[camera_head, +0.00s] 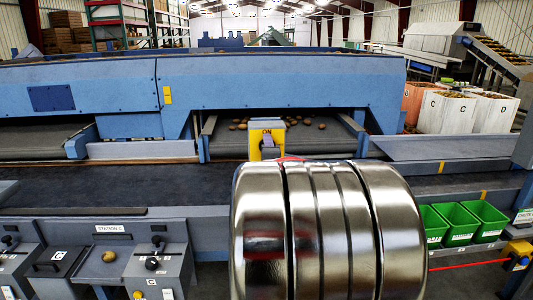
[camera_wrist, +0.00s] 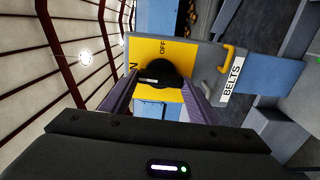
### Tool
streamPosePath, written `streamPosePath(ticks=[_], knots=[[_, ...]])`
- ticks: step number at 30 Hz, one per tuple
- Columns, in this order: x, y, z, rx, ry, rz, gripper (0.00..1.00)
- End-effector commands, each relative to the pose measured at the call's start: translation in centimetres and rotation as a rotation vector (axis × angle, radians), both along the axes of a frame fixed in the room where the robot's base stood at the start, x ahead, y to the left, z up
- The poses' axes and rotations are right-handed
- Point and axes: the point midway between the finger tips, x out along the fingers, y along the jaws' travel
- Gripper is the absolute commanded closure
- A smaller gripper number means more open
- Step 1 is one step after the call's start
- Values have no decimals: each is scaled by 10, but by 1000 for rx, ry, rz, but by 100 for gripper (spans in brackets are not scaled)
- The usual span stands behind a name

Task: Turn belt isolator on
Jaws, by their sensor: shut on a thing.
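The belt isolator shows in the wrist view as a yellow plate (camera_wrist: 185,52) on a grey box with a "BELTS" label (camera_wrist: 231,80). Its black knob (camera_wrist: 163,71) sits between the fingertips of my gripper (camera_wrist: 160,86), which is shut on it. The knob's white pointer mark points left in the picture, toward lettering of which only an "N" shows. "OFF" reads above the knob.
A yellow hasp (camera_wrist: 233,57) juts from the isolator box. In the head view a dark belt (camera_head: 120,228) runs across, with potatoes (camera_head: 308,122) on the belt behind. Green bins (camera_head: 484,213) stand at right; Station C controls (camera_head: 152,262) are at left.

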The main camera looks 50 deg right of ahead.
Motion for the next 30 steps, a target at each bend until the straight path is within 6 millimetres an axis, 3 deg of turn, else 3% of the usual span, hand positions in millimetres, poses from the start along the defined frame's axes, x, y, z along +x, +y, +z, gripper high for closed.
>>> streamPosePath(ticks=[17, 18, 26, 30], knots=[[1, 1, -2, -34, 43, 3, 68], [1, 1, -2, -34, 43, 3, 45], [1, 1, -1, -33, 40, 2, 27], [1, 1, -1, -33, 40, 2, 27]])
